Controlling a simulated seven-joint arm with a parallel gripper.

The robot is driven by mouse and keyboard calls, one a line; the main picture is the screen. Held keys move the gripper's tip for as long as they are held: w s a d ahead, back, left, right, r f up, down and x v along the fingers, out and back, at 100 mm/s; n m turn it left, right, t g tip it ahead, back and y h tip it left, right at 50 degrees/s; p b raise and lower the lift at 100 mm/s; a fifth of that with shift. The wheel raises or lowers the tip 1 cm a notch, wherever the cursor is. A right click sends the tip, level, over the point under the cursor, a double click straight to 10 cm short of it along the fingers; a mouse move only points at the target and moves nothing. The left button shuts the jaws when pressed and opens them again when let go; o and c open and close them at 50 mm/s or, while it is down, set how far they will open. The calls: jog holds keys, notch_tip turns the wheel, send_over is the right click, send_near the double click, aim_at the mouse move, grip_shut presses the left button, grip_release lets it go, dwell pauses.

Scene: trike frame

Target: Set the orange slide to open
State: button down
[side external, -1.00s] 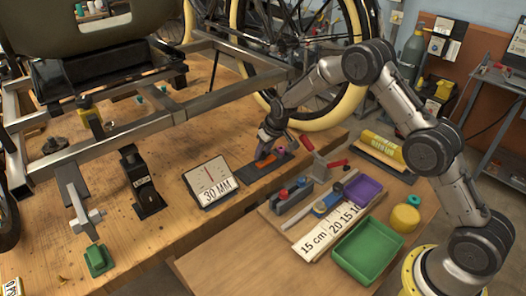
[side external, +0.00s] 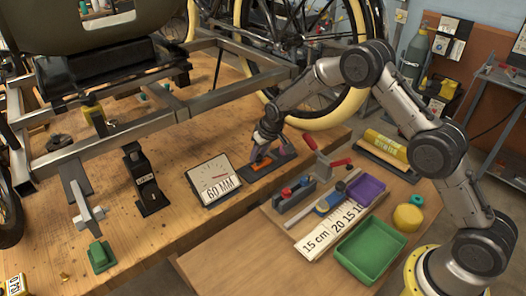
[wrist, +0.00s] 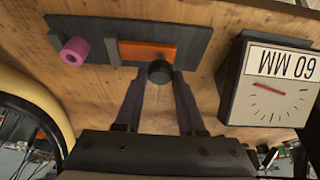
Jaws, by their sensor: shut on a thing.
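The orange slide (side external: 262,169) sits on a dark base plate (side external: 281,159) on the wooden bench. In the wrist view the orange slide (wrist: 147,51) lies along the dark plate (wrist: 200,34), with a round black knob (wrist: 160,72) at its near edge. My gripper (side external: 263,146) is down at the slide. In the wrist view the fingers of my gripper (wrist: 159,80) are shut on the black knob, one on each side. A gauge (side external: 210,178) beside the plate reads 60 MM, and it also shows in the wrist view (wrist: 272,82).
A pink-purple cylinder (wrist: 74,51) stands on the plate's other end. A red-handled clamp (side external: 325,162), a green tray (side external: 370,250) and a purple tray (side external: 366,189) are to the right. The metal trike frame (side external: 120,135) and a wheel (side external: 325,110) stand behind and left.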

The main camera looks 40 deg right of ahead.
jog(key=shift+a, duration=0.3)
jog(key=c, duration=0.8)
grip_release()
jog(key=o, duration=0.3)
jog(key=shift+d, duration=0.1)
jog(key=v, duration=1.4)
jog(key=shift+f, duration=0.1)
